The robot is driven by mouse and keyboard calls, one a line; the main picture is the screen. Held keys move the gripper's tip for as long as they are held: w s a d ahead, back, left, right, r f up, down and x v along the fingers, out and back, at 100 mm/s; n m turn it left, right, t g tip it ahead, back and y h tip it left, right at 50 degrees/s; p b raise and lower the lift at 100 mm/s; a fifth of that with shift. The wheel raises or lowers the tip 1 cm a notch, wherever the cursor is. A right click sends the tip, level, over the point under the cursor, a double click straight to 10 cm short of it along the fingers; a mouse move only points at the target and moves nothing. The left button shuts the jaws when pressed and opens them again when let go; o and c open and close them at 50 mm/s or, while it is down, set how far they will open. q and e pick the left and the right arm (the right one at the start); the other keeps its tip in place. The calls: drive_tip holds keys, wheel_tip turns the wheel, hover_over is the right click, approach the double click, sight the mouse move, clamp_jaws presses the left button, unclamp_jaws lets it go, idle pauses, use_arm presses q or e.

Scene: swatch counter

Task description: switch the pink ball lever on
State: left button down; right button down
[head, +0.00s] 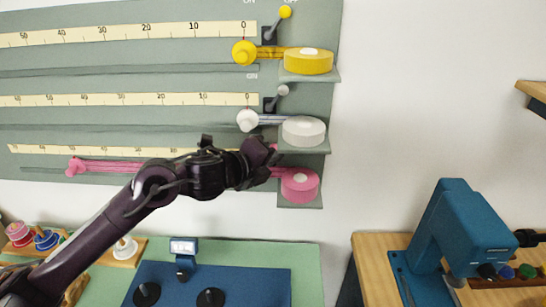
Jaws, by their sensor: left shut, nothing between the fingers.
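A grey wall board (120,125) carries three rows, each with a scale strip and a tape roll on a small shelf. The lowest row has a pink roll (300,184) and a pink ribbon (110,166) stretched to the left. My left gripper (265,156) is shut and empty, up against the right end of the pink row. It covers the spot where that row's lever would be, so I see no pink ball and cannot tell the lever's position. My right gripper is not in view.
Above are a yellow ball lever (285,12) and a white-grey ball lever (283,90), both tilted right, beside the yellow roll (308,62) and white roll (303,130). A blue machine (465,225) stands on a wooden table at right. Below is a blue mat (250,285).

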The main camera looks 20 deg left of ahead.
use_arm(q)
drive_tip(key=shift+s+a+f+n+t+h+b, duration=0.15)
drive_tip(key=shift+a+n+t+h+b, duration=0.5)
drive_tip(key=shift+b, duration=1.75)
drive_tip(key=shift+s+a+f+n+t+h+b, duration=0.1)
drive_tip(key=shift+s+a+n+t+h+b, duration=0.3)
drive_tip(key=shift+n+t+b, duration=1.4)
drive_tip(key=shift+a+f+n+g+h+b, duration=0.15)
drive_tip(key=shift+a+n+h+b, duration=0.4)
drive_tip(key=shift+b, duration=2.5)
drive_tip(key=shift+a+n+t+y+b, duration=0.3)
drive_tip(key=shift+b, duration=0.35)
